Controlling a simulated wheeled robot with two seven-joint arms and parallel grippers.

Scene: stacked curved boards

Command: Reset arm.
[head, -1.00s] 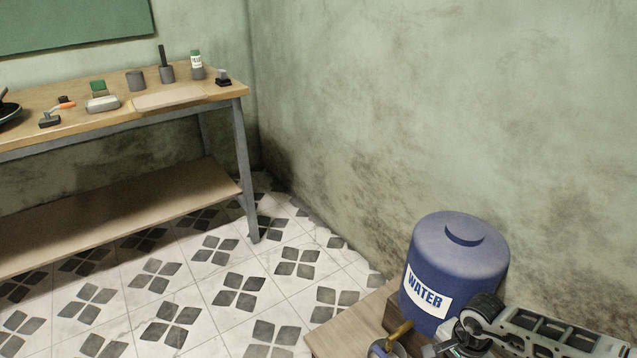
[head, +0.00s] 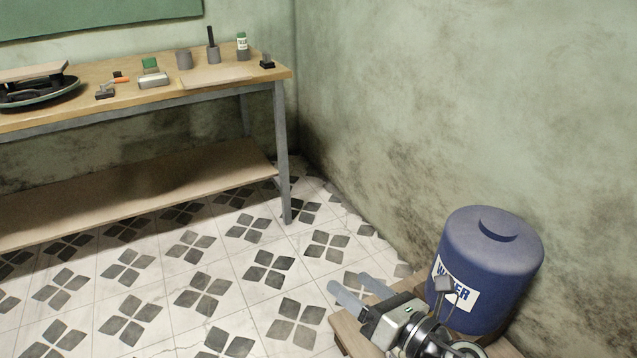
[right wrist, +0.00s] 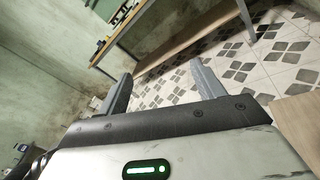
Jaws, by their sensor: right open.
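My right gripper (head: 360,289) is at the lower right of the head view, in front of the blue water barrel. Its two fingers are apart with nothing between them, and they point to the upper left over the tiled floor. In the right wrist view my right gripper (right wrist: 160,88) also shows open and empty, with floor tiles visible between the fingers. My left gripper is in neither view.
The blue water barrel (head: 488,265) stands on a low wooden stand (head: 350,336) by the wall. A workbench (head: 215,87) at the back left carries stacked curved boards (head: 38,90), tools and cups. The tiled floor between is clear.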

